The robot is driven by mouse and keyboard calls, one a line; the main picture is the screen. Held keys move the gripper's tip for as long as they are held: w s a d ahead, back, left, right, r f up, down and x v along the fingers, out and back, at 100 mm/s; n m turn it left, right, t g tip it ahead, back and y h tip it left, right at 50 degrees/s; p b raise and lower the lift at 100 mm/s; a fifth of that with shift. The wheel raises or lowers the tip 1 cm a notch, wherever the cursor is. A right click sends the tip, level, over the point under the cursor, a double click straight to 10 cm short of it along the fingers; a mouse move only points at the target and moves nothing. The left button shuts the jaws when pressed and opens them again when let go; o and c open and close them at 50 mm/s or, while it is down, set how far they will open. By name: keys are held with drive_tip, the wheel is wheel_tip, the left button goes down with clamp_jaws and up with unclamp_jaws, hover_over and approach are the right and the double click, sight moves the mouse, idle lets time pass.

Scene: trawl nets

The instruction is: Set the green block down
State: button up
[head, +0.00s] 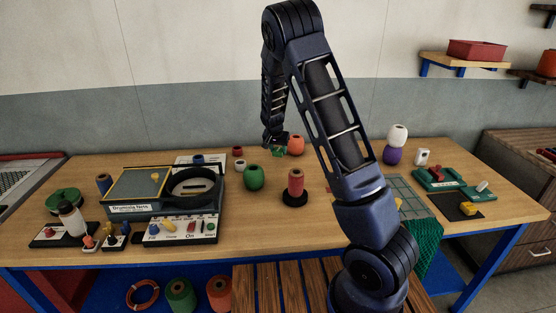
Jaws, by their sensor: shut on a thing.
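My gripper (277,146) is over the back middle of the wooden table, at the end of my arm, which reaches down from above. It is shut on the green block (279,151), a small bright green piece at its tips. The block is partly hidden by the gripper. I cannot tell whether the block touches the tabletop or hangs just above it.
An orange round float (296,145) is just right of the block. A green float (253,177) and a red spool (295,185) stand nearer the front. A machine with a dark ring (196,186) is at left. Bare tabletop (265,216) shows at the front middle.

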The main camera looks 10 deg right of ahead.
sight(278, 156)
drive_tip(key=shift+f, duration=2.65)
drive_tip(key=shift+f, duration=0.1)
drive_tip(key=o, duration=1)
